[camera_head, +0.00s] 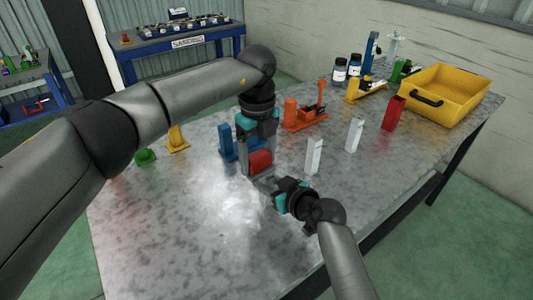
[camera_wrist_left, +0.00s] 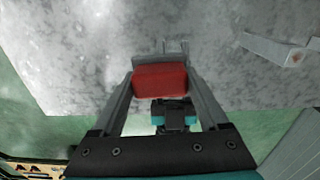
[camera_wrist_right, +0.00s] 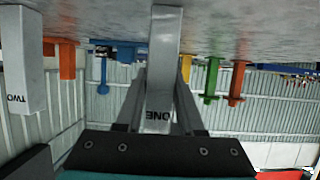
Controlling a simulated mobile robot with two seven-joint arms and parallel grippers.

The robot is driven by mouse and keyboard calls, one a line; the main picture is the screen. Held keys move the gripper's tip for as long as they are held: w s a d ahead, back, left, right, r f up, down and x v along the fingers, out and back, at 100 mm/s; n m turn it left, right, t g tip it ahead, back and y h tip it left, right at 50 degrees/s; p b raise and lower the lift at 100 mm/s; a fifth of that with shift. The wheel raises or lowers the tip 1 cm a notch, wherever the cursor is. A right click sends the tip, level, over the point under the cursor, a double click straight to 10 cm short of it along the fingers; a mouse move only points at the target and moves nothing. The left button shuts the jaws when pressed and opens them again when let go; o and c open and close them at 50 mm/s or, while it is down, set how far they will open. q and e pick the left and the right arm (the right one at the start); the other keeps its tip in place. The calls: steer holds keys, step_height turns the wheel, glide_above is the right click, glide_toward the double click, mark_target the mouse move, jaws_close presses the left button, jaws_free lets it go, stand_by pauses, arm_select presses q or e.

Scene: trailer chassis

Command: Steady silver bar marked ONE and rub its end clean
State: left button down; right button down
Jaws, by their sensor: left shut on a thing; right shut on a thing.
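The silver bar marked ONE (camera_wrist_right: 163,60) stands on the table between the fingers of my right gripper (camera_wrist_right: 160,95), its lettering inverted in the right wrist view. In the head view my right gripper (camera_head: 266,183) reaches it low from the front. My left gripper (camera_head: 257,165) points down and is shut on a red block (camera_head: 260,160). The red block (camera_wrist_left: 160,82) also shows between its fingers in the left wrist view, close to a grey metal part. Whether the block touches the bar's end is hidden.
The silver bar marked TWO (camera_wrist_right: 22,60) stands apart. Two pale bars (camera_head: 314,155) (camera_head: 354,136) stand right of the grippers. Blue (camera_head: 227,143), orange (camera_head: 303,117) and yellow (camera_head: 177,138) fixtures stand behind. A red holder (camera_head: 392,113) and yellow bin (camera_head: 462,90) are farther right. The front-left table is clear.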

arm_select(q)
steer(key=shift+d+r, duration=0.15)
steer(key=shift+r, duration=3.9)
arm_select(e)
steer(key=shift+c, duration=0.8)
jaws_free()
arm_select(q)
steer(key=shift+w+r+p, duration=0.1)
steer(key=shift+r+p, duration=0.4)
arm_select(e)
steer(key=shift+s+d+r, duration=0.3)
steer(key=shift+s+d, duration=0.05)
steer(key=shift+s, duration=0.05)
steer(key=p+v, duration=0.3)
steer(key=v, duration=0.1)
steer(key=shift+s, duration=0.15)
arm_select(q)
step_height(320, 180, up, 4)
steer(key=shift+r+p, duration=0.1)
steer(key=shift+p, duration=0.5)
arm_select(e)
steer(key=v, duration=0.2)
steer(key=shift+s+d, duration=0.25)
